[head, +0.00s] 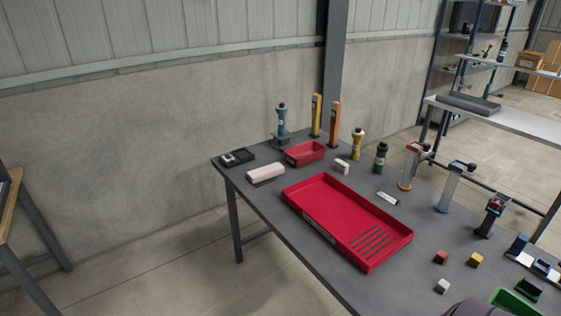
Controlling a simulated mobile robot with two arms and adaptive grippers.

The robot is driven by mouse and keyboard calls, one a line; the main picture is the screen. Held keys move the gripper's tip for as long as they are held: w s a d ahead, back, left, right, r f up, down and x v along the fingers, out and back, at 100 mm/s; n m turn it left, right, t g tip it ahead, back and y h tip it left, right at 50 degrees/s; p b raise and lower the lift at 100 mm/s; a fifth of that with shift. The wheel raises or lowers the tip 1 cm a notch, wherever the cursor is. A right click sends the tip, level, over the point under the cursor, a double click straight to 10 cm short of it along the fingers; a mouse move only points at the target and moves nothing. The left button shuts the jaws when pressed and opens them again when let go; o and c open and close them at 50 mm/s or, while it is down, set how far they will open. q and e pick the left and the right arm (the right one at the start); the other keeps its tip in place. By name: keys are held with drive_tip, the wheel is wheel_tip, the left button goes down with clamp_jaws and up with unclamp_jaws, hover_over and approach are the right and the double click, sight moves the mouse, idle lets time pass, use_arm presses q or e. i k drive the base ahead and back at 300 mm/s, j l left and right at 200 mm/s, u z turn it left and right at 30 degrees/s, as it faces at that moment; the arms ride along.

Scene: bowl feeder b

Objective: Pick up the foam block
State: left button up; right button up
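A pale pinkish-white oblong block (267,174) lies flat near the left edge of the grey table (310,248); it looks most like the foam block, though no label shows. A smaller white block (341,167) stands farther right, behind the red tray. Small red (440,257), yellow (475,260) and light grey (442,286) cubes lie at the front right. Neither of my grippers is in view, and nothing touches the pale block.
A large red tray (296,207) fills the table's middle. A green bin (515,301) is at lower right. The front-left table strip is clear.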

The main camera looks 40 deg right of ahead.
sight(255, 176)
drive_tip(key=i+z, duration=0.15)
drive_tip(key=i, duration=0.3)
drive_tip(key=i+j+z, duration=0.2)
drive_tip(key=i, duration=0.25)
drive_tip(key=i+z, duration=0.15)
drive_tip(key=i, duration=0.3)
drive_tip(key=i+j+z, duration=0.2)
drive_tip(key=i, duration=0.25)
